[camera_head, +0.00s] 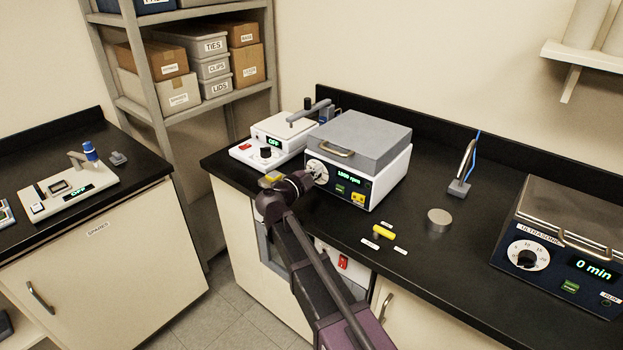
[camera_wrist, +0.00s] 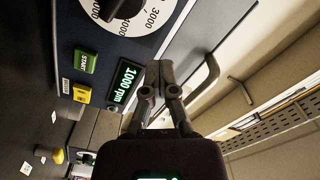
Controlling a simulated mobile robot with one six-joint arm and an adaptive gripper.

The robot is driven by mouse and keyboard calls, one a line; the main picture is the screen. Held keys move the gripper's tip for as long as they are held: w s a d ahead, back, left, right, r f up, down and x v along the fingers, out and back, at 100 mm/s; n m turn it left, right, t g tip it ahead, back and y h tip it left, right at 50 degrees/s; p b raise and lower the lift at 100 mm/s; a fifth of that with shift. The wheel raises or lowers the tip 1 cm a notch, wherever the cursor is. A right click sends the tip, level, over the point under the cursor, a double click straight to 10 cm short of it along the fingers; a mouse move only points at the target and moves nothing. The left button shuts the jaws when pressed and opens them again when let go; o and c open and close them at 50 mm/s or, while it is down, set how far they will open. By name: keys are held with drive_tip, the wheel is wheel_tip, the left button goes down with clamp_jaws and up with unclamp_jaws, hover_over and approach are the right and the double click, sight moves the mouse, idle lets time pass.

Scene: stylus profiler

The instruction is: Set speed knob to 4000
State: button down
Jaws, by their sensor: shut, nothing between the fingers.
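The speed knob (camera_wrist: 124,7) is black on a white dial marked in thousands. It is cut off by the top edge of the wrist view, which shows the marks 3000 and 4000. The knob's dial (camera_head: 318,170) is on the left of the front panel of a white and dark blue machine (camera_head: 391,181) with a grey lid. Its green display (camera_wrist: 125,81) reads 1000 rpm. My gripper (camera_wrist: 160,68) is shut and empty in front of the panel, apart from the knob in the wrist view. In the head view my gripper (camera_head: 307,180) partly overlaps the dial.
A green START button (camera_wrist: 85,62) and a yellow button (camera_wrist: 82,94) sit beside the display. The grey lid (camera_head: 365,137) has a front handle. A yellow object (camera_head: 384,231) and a metal cylinder (camera_head: 439,220) lie on the black bench. An ultrasonic bath (camera_head: 537,232) stands at right.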

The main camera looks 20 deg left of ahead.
drive_tip(key=c, duration=1.2)
unclamp_jaws()
drive_tip(key=shift+o, duration=0.2)
drive_tip(key=shift+a, duration=0.1)
drive_tip(key=a+n, duration=0.1)
drive_tip(key=n, duration=0.1)
drive_tip(key=w+a+r+n+p, duration=0.1)
drive_tip(key=n, duration=0.1)
drive_tip(key=shift+n, duration=0.3)
drive_tip(key=shift+w+a+n, duration=0.25)
drive_tip(key=shift+a+n, duration=0.4)
drive_tip(key=shift+n, duration=0.6)
drive_tip(key=shift+w+a+n, duration=0.2)
drive_tip(key=shift+a+n, duration=0.4)
drive_tip(key=shift+n, duration=0.65)
drive_tip(key=shift+w+a+f+n+b, duration=0.15)
drive_tip(key=shift+a+n, duration=0.2)
drive_tip(key=shift+n, duration=0.45)
drive_tip(key=shift+w+a+f+n+b, duration=0.2)
drive_tip(key=shift+a+n, duration=0.2)
drive_tip(key=shift+n, duration=0.4)
drive_tip(key=shift+w+a+f+n+b, duration=0.15)
drive_tip(key=shift+a+n, duration=0.2)
drive_tip(key=shift+n, duration=0.45)
